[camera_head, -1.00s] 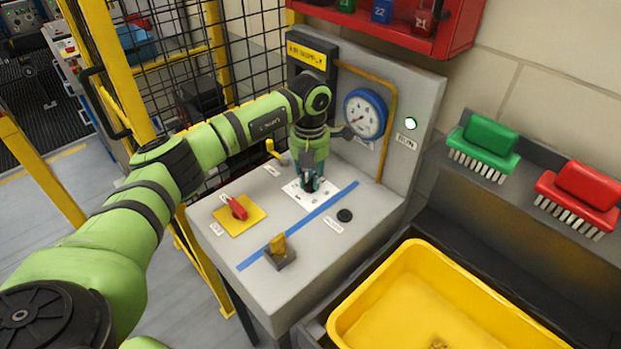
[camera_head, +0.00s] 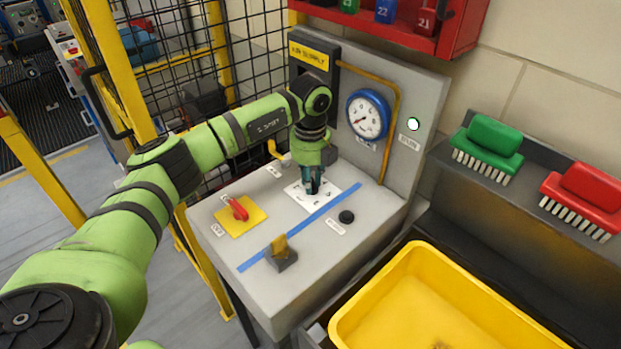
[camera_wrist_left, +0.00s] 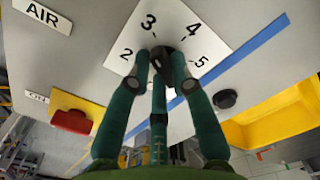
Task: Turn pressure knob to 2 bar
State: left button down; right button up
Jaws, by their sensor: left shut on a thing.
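The pressure knob (camera_wrist_left: 157,56) is a small dark knob on a white dial plate (camera_wrist_left: 200,25) marked 2, 3, 4 and 5 in the left wrist view. My left gripper (camera_head: 312,188) points down at the plate, and its green fingers (camera_wrist_left: 163,72) are shut around the knob. The fingers hide much of the knob, so I cannot tell exactly which number it points to. The round blue-rimmed gauge (camera_head: 367,115) on the back panel has its needle toward the lower left; its value is too small to read. My right gripper is not in view.
A red handle on a yellow plate (camera_head: 254,222), a yellow-brown lever switch (camera_head: 282,256) and a black button (camera_head: 346,217) share the bench top. A blue stripe (camera_head: 328,210) crosses it. A yellow bin (camera_head: 400,270) stands at the right. A mesh fence is behind my arm.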

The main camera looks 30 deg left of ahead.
pick_arm(q)
jog(key=n, duration=0.5)
jog(key=shift+r+n, duration=0.15)
jog(key=shift+n, duration=0.15)
jog(key=n+p, duration=0.1)
jog(key=n, duration=0.4)
jog(key=shift+s+d, duration=0.1)
jog(key=shift+n, duration=0.3)
jog(key=c, duration=1.1)
grip_release()
notch_tip(320, 180, up, 12)
jog(key=shift+s, duration=0.1)
